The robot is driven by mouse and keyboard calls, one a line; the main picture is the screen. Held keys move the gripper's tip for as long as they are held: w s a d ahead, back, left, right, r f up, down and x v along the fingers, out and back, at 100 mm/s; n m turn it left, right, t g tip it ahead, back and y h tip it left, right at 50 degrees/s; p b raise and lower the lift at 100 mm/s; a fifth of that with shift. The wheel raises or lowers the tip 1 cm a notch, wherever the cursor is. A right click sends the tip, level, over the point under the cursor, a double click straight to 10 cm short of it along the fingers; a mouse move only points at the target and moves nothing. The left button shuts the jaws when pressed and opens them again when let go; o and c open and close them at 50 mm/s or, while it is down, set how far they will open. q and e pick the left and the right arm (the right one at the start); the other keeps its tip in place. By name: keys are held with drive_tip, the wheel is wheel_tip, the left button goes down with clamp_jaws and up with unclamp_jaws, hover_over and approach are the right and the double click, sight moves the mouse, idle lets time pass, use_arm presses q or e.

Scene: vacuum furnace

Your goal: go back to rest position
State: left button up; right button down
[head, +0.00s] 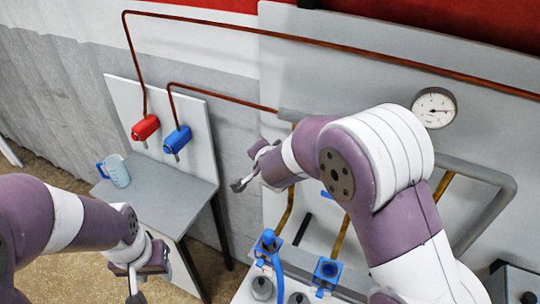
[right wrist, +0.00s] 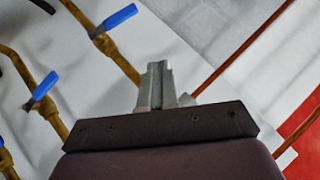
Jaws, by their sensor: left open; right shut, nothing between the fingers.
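My left gripper (head: 138,290) is at the lower left of the head view, below the front edge of the small grey table, and is open with nothing seen in it. My right gripper (head: 240,183) is near the middle of the head view, in front of the grey panel. In the right wrist view its fingers (right wrist: 157,85) are together and empty, apart from the pipes and valves behind them. My right arm hides part of the panel.
A measuring jug (head: 117,171) stands on the grey table (head: 160,205). Red (head: 145,128) and blue (head: 177,140) fittings are on the board behind. A gauge (head: 434,107) is on the panel. Blue valves (head: 327,270) stand low in front. Blue-handled valves (right wrist: 118,17) sit on brass pipes.

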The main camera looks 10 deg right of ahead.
drive_tip(key=shift+v, duration=0.9)
drive_tip(key=shift+w+a, duration=0.15)
drive_tip(key=shift+w, duration=0.1)
